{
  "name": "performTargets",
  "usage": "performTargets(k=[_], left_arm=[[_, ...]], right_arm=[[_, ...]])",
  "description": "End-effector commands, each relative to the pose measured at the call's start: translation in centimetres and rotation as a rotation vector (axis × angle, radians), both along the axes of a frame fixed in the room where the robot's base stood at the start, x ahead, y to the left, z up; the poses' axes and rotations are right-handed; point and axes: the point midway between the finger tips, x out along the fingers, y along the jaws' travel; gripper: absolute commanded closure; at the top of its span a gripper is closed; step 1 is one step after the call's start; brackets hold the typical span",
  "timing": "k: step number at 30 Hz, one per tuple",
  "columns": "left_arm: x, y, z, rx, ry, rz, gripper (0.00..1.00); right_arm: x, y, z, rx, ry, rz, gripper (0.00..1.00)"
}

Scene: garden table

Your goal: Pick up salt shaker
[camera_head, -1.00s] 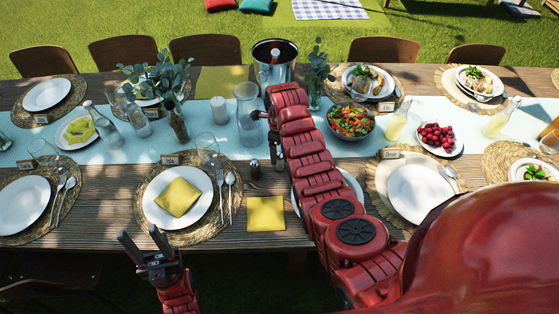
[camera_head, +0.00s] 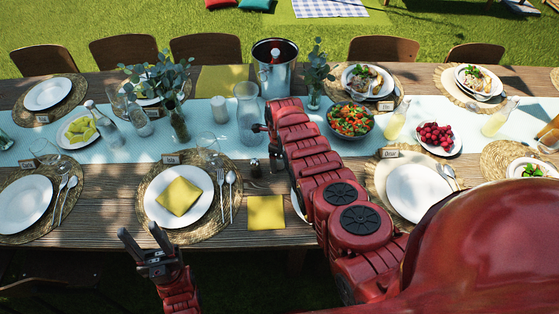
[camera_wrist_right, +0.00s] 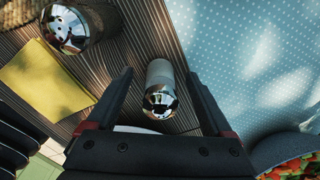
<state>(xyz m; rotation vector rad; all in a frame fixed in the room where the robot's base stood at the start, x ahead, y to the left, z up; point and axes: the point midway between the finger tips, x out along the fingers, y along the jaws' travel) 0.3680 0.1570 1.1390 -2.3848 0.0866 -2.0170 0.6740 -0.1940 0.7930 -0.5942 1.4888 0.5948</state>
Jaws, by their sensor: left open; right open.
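My right gripper (camera_head: 265,147) is open above the table in the head view; it also shows in the right wrist view (camera_wrist_right: 160,102). A small shaker with a pale grey body and a shiny metal cap, which looks like the salt shaker (camera_wrist_right: 160,90), stands between its spread fingers there, with gaps on both sides. My arm seems to hide this shaker in the head view. A second metal-capped shaker (camera_wrist_right: 66,28) with holes in its top stands outside the fingers; it also shows in the head view (camera_head: 255,168). My left gripper (camera_head: 146,244) is open and empty off the table's front edge.
A salad bowl (camera_head: 350,120) lies to the right. A yellow napkin (camera_head: 266,212) and a plate setting (camera_head: 157,222) lie in front, to the left.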

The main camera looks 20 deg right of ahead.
Motion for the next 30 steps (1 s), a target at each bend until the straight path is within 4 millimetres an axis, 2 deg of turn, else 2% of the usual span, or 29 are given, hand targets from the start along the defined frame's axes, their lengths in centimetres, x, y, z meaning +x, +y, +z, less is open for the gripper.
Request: performTargets(k=[3, 17, 18, 30], left_arm=[[0.0, 0.0, 0.01, 0.0, 0.0, 0.0, 0.5], [0.0, 0.0, 0.02, 0.0, 0.0, 0.0, 0.5], [0.0, 0.0, 0.02, 0.0, 0.0, 0.0, 0.5], [0.0, 0.0, 0.12, 0.0, 0.0, 0.0, 0.5]], right_arm=[[0.03, 0.0, 0.04, -0.001, -0.001, 0.0, 0.15], [0.05, 0.01, 0.07, 0.0, -0.001, 0.0, 0.98], [0.05, 0.01, 0.07, 0.0, -0.001, 0.0, 1.0], [0.16, 0.0, 0.38, 0.0, -0.004, 0.0, 1.0]])
